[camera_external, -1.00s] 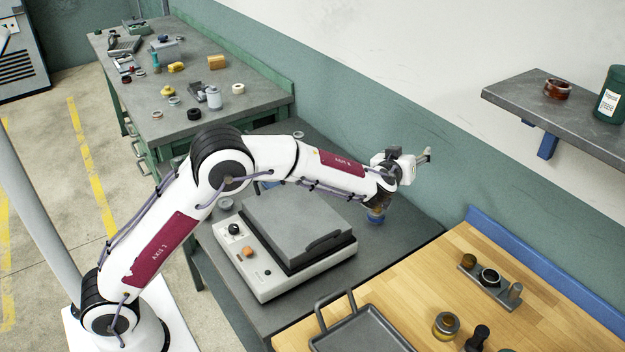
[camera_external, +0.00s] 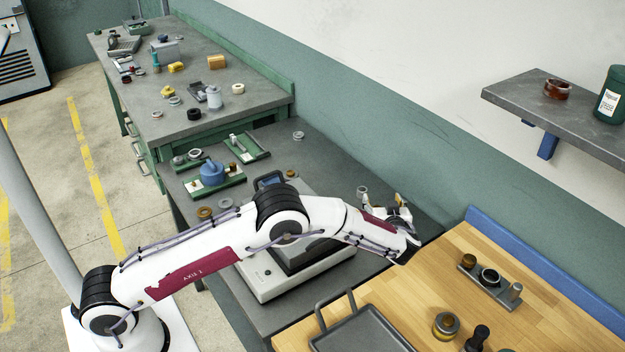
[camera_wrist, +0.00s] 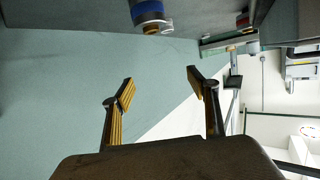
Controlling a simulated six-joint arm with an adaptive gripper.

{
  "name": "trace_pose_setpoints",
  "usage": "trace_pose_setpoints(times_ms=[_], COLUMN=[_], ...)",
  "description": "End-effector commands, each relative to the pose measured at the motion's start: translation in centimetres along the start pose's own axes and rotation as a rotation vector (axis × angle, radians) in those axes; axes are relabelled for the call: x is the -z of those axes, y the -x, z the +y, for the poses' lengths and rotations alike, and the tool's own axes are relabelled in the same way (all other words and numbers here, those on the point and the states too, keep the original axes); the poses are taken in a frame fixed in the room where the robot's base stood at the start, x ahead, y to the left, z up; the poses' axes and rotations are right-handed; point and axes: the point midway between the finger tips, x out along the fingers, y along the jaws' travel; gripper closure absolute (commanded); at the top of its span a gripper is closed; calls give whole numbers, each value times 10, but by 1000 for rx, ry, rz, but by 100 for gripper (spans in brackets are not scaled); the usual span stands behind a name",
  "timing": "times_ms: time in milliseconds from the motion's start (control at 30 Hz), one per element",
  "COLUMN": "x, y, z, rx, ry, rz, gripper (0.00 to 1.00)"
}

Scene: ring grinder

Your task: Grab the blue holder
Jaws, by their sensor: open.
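A round blue-banded piece (camera_wrist: 148,12), which looks like the blue holder, shows at the top edge of the wrist view, partly cut off. A small metal piece (camera_wrist: 165,28) shows beside it. My gripper (camera_wrist: 161,82) is open, its two fingers apart with nothing between them. The blue piece lies outside the fingers and is not touched. In the external view my gripper (camera_external: 402,210) is low over the right end of the grey bench. I cannot make out the blue piece there; my arm may hide it.
The grinder (camera_external: 270,280) is partly behind my arm. Green trays (camera_external: 245,150), one with a blue part (camera_external: 212,174), stand on the grey bench. A small metal cylinder (camera_external: 362,191) stands near my gripper. The wooden table (camera_external: 400,300) holds a metal tray (camera_external: 360,335).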

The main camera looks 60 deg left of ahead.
Motion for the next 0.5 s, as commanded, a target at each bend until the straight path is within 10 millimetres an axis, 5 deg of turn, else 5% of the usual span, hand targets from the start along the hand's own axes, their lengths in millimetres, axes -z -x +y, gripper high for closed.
trace_pose_setpoints(times_ms=[500], x=[-14], y=[-4], z=[1], rx=[-2], ry=[0], rz=[0], gripper=[41])
